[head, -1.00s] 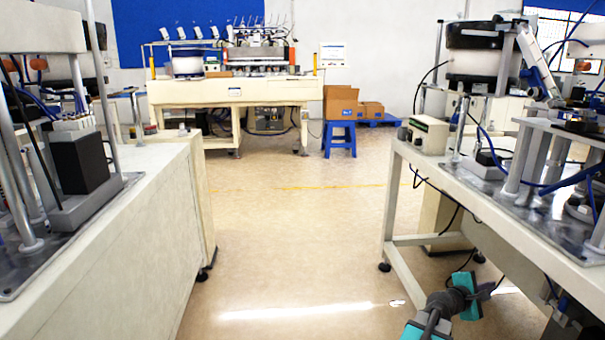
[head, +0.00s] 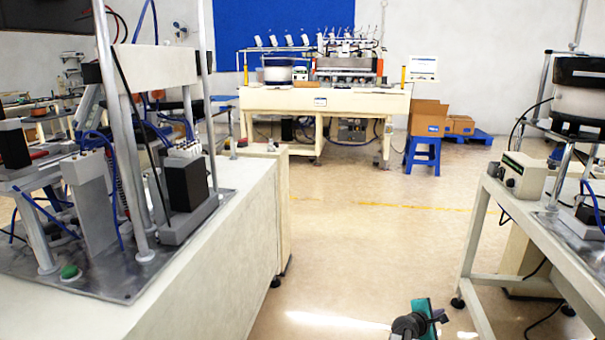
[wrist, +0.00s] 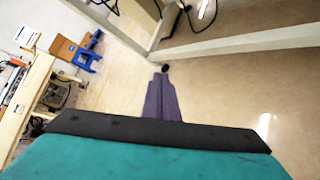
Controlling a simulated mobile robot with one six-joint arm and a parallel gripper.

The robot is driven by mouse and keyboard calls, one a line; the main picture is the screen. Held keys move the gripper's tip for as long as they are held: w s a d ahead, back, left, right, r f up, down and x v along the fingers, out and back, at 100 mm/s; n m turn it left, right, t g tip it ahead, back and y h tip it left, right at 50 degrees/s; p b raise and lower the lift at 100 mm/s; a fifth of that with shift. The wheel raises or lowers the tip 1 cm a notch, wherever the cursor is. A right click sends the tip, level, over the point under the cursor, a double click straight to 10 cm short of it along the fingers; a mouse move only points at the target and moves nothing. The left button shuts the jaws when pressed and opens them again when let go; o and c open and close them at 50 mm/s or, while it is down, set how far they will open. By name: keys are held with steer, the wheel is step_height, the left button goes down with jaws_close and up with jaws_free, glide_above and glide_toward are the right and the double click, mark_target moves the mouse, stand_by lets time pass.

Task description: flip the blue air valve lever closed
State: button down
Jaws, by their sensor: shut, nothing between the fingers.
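I cannot make out a blue air valve lever in either view. The left machine carries a white valve block with blue air tubes (head: 183,150), but no lever shows clearly on it. My gripper (wrist: 160,80) points out over the bare floor in the wrist view. Its fingers are together with nothing between them and touch nothing. In the head view only a dark and teal part of my arm shows at the bottom edge; the fingers are not visible there.
A pale cabinet (head: 215,275) carries the left machine's metal plate. A white-framed table (head: 535,222) with a control box (head: 522,174) stands at right. Floor (head: 370,240) between them is clear. A blue stool (head: 423,157) and a long workstation (head: 325,100) stand at the back.

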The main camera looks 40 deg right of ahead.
steer(key=w+a+f+n+t+y+p, duration=0.1)
steer(key=w+a+f+p, duration=0.15)
steer(key=w+a, duration=0.5)
steer(key=w+a+f+t+y+p, duration=0.1)
steer(key=w+a+y+p, duration=0.1)
steer(key=w+a+p, duration=0.35)
steer(key=w+a+f+y+p, duration=0.2)
steer(key=a+p, duration=0.1)
steer(key=a, duration=0.9)
steer(key=w+a+f+y+p, duration=0.1)
steer(key=w+a+f+p, duration=0.15)
steer(key=a, duration=0.95)
steer(key=s+a+f+m+g+y+p, duration=0.1)
steer(key=s+a+f+g+y+p, duration=0.2)
steer(key=a, duration=0.6)
steer(key=s+a+m+p, duration=0.1)
steer(key=s+a+p, duration=0.2)
steer(key=s+a, duration=0.5)
steer(key=s+a+m+g+y, duration=0.4)
steer(key=s+a+m+g, duration=0.1)
steer(key=s+a, duration=0.6)
steer(key=shift+s+a+m+p, duration=0.2)
steer(key=shift+a+m+p, duration=0.15)
steer(key=shift+a+m, duration=0.6)
